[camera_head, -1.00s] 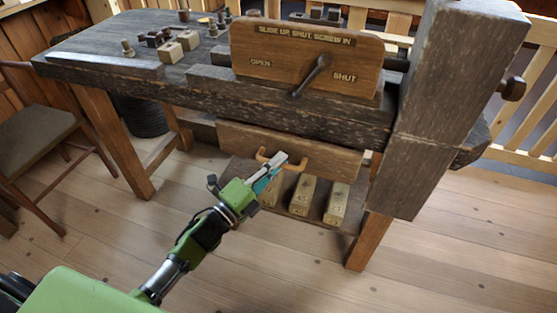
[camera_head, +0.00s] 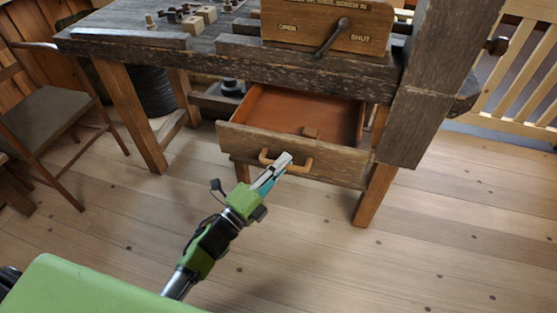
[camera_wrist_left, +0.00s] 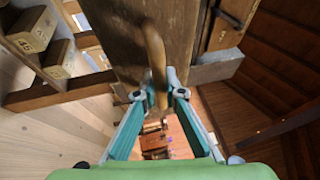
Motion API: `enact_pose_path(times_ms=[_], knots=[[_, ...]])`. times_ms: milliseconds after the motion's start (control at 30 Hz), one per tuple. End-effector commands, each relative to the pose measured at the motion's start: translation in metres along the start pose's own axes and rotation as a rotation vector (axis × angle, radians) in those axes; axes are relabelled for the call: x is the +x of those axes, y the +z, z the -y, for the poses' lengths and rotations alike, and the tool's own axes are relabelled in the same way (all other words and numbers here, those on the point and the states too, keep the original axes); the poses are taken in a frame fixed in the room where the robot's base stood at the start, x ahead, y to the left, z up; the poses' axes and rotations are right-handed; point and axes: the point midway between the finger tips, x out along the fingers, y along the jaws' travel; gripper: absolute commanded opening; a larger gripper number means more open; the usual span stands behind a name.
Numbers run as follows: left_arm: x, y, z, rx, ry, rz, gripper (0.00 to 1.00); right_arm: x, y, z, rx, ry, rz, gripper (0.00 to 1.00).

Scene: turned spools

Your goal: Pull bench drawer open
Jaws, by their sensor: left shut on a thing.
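The bench drawer (camera_head: 335,157) stands pulled out from under the bench, with its reddish-brown inside (camera_head: 300,108) showing. A small brown piece (camera_head: 310,132) shows inside, near the drawer's front. The wooden bow handle (camera_head: 300,169) is on the drawer front. My left gripper (camera_head: 284,160) is at this handle. In the left wrist view the fingertips (camera_wrist_left: 158,90) are closed around the handle (camera_wrist_left: 155,50). My right gripper is not in view.
The dark workbench (camera_head: 190,60) carries wooden blocks and a board (camera_head: 340,32) with a lever, marked OPEN and SHUT. A bench leg (camera_head: 374,195) stands right of the drawer. A chair (camera_head: 50,110) is at left. The floor in front is clear.

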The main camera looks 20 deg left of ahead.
Motion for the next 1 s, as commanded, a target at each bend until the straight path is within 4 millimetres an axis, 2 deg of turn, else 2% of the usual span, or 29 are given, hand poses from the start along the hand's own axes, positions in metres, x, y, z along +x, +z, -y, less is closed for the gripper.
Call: enact_pose_path(times_ms=[367, 400, 467, 833, 1000], knots=[[-0.001, 0.000, 0.000, -0.001, 0.001, 0.002, 0.00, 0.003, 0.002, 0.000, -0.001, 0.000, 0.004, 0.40], [-0.001, 0.000, 0.000, -0.001, 0.001, 0.002, 0.12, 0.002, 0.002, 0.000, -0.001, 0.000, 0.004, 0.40], [-0.001, 0.000, 0.000, -0.001, 0.001, 0.002, 0.28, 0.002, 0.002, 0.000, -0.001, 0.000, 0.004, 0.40], [-0.003, 0.000, 0.000, -0.001, 0.001, 0.001, 0.28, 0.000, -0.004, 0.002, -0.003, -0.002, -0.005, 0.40], [-0.023, -0.001, -0.002, -0.002, 0.005, 0.001, 0.28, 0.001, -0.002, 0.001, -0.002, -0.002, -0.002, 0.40]])
